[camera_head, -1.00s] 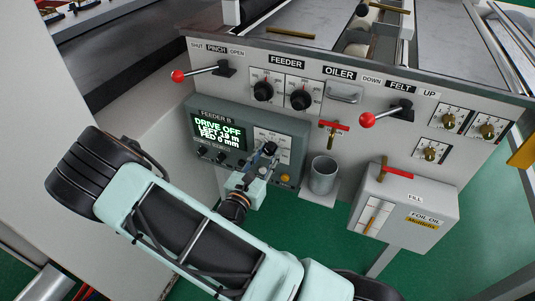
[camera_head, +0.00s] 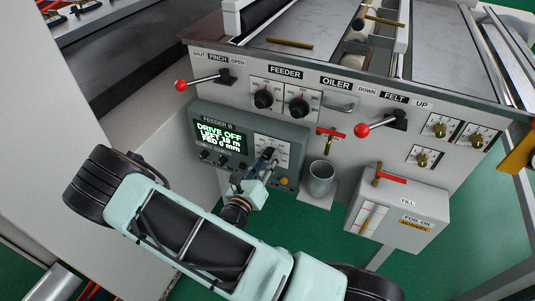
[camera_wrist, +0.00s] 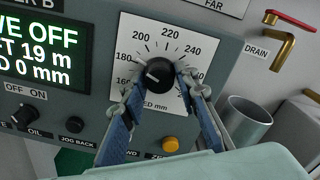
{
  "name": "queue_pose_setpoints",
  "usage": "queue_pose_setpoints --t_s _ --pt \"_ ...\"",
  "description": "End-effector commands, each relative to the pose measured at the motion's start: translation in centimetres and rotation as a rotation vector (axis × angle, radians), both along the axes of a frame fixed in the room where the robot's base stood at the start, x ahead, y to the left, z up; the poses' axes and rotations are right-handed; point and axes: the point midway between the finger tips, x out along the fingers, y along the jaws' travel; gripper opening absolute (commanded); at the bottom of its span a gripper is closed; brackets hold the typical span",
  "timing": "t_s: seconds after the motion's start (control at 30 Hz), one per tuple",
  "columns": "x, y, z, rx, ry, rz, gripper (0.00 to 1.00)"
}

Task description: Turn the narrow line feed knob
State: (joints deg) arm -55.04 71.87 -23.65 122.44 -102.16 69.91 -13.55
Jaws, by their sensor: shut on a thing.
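A round black knob (camera_wrist: 159,75) sits on a white dial plate (camera_wrist: 150,28) marked from about 160 to beyond 240, labelled in mm. Its white mark points left, roughly toward 180. The dial is on the grey FEEDER B panel (camera_head: 292,133), right of a green-lettered display (camera_head: 220,140) reading DRIVE OFF, LEFT 19 m, FED 0 mm. My gripper (camera_head: 267,157) reaches the panel from below. In the wrist view its two blue fingers (camera_wrist: 160,84) are shut on the knob's sides. In the head view the fingers hide most of the knob.
A metal cup (camera_head: 320,178) and a red-handled drain tap (camera_head: 330,134) stand close on the right. FEEDER knobs (camera_head: 297,107) and red-balled levers (camera_head: 363,130) are above.

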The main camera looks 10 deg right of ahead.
Motion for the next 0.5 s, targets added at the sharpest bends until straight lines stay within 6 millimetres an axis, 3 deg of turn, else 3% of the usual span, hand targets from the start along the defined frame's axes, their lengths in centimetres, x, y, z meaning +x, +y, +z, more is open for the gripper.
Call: queue_pose_setpoints --t_s 0.5 --pt "-0.05 -0.04 0.21 -0.329 0.238 0.001 0.04"
